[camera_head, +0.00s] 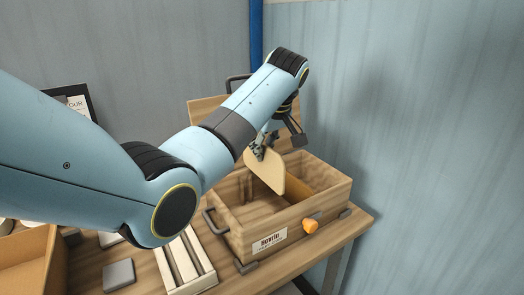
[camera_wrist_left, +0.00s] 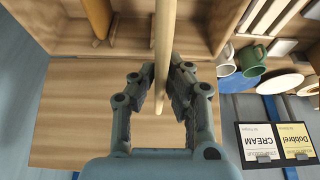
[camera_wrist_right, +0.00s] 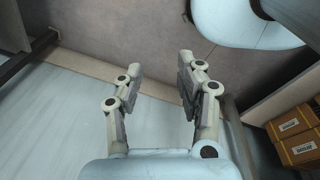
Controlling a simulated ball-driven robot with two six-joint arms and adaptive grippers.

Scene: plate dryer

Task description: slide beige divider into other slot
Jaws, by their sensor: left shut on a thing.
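The beige divider (camera_head: 266,172) is a flat panel with rounded corners, tilted in the head view, over the open wooden box (camera_head: 235,245). My left gripper (camera_head: 262,148) is shut on its upper edge; in the left wrist view the divider (camera_wrist_left: 165,35) stands edge-on between the fingers (camera_wrist_left: 164,90). Its lower part reaches into the box opening; whether it sits in a slot I cannot tell. A darker brown panel (camera_wrist_left: 97,18) stands in the box at a slot rail (camera_wrist_left: 100,43). My right gripper (camera_wrist_right: 152,85) is open and empty in the right wrist view, away from the box.
The box stands on a wooden table (camera_head: 345,230), with dark handles and an orange object (camera_head: 311,226) at its front. A slatted wooden rack (camera_head: 185,262) and a grey block (camera_head: 118,275) lie to the left. A green mug (camera_wrist_left: 252,60) shows in the left wrist view.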

